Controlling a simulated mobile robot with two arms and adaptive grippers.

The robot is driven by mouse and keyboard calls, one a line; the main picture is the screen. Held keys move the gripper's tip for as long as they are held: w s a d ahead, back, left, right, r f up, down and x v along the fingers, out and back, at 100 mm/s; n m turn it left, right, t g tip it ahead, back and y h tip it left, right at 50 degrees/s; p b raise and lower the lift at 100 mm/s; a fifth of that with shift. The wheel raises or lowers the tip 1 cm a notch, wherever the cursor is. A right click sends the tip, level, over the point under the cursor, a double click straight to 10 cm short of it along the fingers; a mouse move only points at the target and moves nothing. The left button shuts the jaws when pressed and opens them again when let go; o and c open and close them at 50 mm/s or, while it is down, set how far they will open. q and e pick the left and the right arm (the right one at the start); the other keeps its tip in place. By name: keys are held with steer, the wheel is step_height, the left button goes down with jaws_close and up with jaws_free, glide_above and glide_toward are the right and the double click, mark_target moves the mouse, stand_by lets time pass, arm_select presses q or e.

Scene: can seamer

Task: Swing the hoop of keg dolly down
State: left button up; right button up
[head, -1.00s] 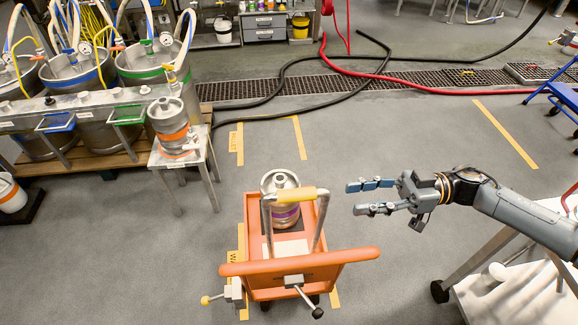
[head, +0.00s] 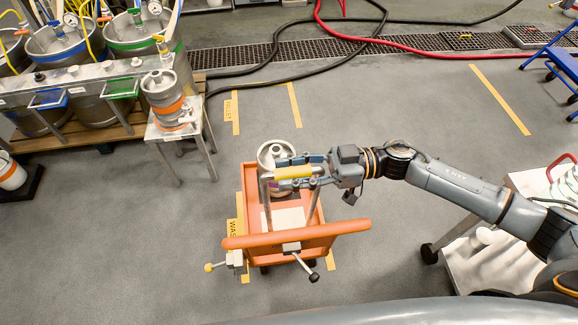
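The orange keg dolly (head: 335,229) stands on the floor at the middle, with a small steel keg (head: 273,152) on its bed. Its metal hoop stands up, with a yellow grip (head: 293,173) across the top. My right gripper (head: 280,172) reaches in from the right at the grip, with one finger on the far side and one on the near side. The fingers look still spread; whether they touch the grip I cannot tell. They hide part of the hoop and the keg. My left gripper is not in view.
A small steel stand (head: 182,130) with an orange-banded keg (head: 166,94) is left of the dolly. Larger kegs on a wooden pallet fill the upper left. A white-topped cart (head: 490,265) is at right. Hoses cross the floor behind.

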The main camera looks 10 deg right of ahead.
steer(key=shift+w+a, duration=0.1)
steer(key=shift+a, duration=0.15)
jaws_close()
